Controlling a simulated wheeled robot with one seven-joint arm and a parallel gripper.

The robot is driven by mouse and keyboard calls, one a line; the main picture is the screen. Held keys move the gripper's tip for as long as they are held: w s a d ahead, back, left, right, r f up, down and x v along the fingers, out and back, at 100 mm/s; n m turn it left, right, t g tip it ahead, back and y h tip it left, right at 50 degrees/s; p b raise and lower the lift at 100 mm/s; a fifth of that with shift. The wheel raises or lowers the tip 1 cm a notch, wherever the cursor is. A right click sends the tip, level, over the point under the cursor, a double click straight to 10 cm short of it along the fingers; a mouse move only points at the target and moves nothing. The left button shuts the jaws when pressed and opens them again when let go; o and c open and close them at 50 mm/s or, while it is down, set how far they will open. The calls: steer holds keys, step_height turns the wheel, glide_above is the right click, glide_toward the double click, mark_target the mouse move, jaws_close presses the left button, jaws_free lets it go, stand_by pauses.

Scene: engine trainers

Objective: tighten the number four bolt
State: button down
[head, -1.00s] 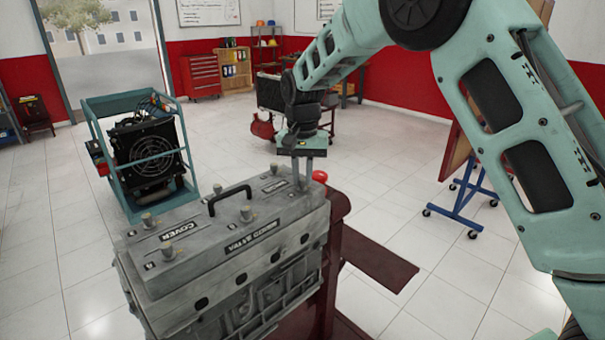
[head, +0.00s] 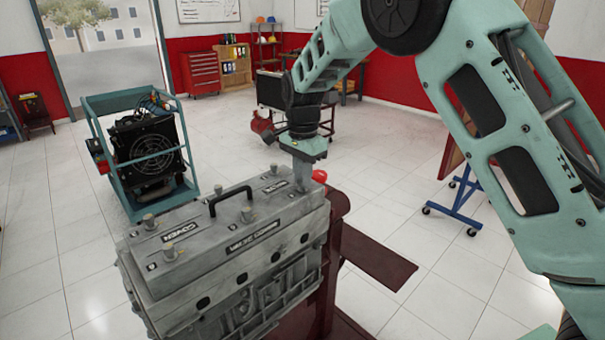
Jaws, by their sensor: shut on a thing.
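A grey engine block (head: 225,255) carries a valve cover (head: 200,226) with a black handle (head: 231,196). Several bolts stand on the cover: one at the left (head: 149,220), one at the near left (head: 168,251), one near the middle of the near edge (head: 247,214) and one at the far right (head: 274,170). Their number marks are too small to read. My gripper (head: 304,180) points down at the cover's right end, shut on a bolt at the near right corner. The fingers hide that bolt, so I cannot read its number or see how deep it sits.
The engine rests on a dark red stand (head: 335,245) with a flat plate (head: 375,258) out to the right. A red round knob (head: 319,176) is just right of my gripper. A teal-framed unit (head: 150,155) stands behind left. A blue-legged board stand (head: 457,200) is at right.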

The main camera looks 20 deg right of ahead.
stand_by(0.3)
steer(key=c, duration=1.3)
jaws_free()
steer(key=shift+c, duration=0.2)
step_height(320, 180, up, 18)
steer(key=b, duration=0.3)
steer(key=shift+f+b, duration=0.25)
steer(key=shift+b, duration=0.15)
steer(key=shift+f, duration=0.1)
